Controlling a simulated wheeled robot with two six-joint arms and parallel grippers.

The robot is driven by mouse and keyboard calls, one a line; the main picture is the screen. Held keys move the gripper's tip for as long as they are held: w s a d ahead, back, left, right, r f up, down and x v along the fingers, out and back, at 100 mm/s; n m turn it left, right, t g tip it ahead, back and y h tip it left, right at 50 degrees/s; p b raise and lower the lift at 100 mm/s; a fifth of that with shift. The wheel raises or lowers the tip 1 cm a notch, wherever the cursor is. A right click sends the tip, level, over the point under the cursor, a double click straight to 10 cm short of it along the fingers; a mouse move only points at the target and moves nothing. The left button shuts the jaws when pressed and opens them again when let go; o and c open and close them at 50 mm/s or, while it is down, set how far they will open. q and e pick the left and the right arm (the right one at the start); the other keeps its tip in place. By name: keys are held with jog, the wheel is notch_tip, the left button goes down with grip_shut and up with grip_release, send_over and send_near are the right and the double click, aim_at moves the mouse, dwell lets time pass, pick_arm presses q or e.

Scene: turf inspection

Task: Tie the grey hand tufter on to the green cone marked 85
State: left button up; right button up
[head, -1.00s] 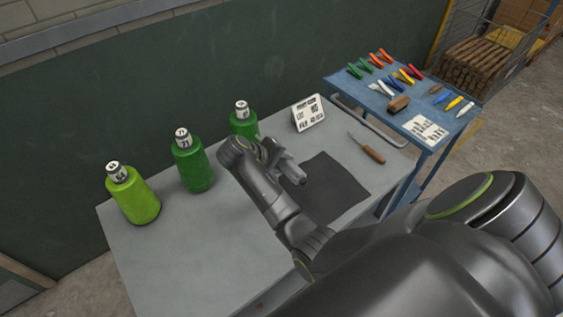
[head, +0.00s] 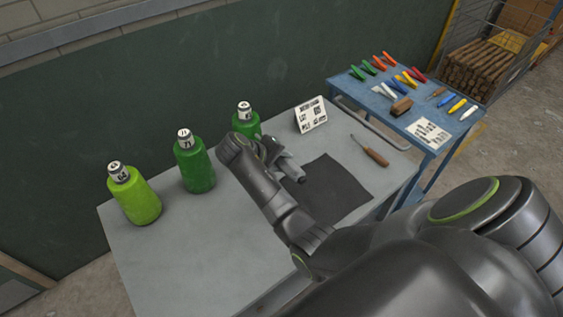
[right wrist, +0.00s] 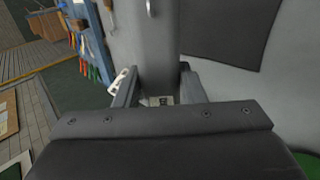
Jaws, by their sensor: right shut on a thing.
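The third green cone (head: 246,122) stands at the back of the grey table, partly hidden behind my right arm; its top label is too small to read surely. My right gripper (head: 279,160) is in front and to the right of this cone, over the table. In the right wrist view its fingers (right wrist: 159,82) are shut on a grey, rounded long thing, which looks like the hand tufter (right wrist: 160,45). Its grey end (head: 293,172) shows in the head view near the dark mat. I see no tie around the cone. My left gripper is not in view.
A lime cone (head: 134,200) and a middle green cone (head: 196,171) stand to the left. A white card (head: 311,115), a dark mat (head: 335,190) and a wooden-handled tool (head: 374,155) are to the right. A blue cart (head: 404,119) holds several coloured tools. The table's front left is clear.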

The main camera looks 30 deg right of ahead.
aim_at(294, 175)
jog(key=shift+w+r, duration=0.1)
jog(key=shift+w, duration=0.7)
dwell(1.0)
dwell(0.6)
jog(key=shift+s+d+p, duration=0.15)
jog(key=shift+s+p, duration=0.05)
jog(key=shift+s, duration=1.85)
jog(key=shift+s+d+p, duration=0.1)
jog(key=shift+s+p, duration=0.05)
jog(key=shift+s, duration=1.85)
jog(key=shift+a, duration=0.1)
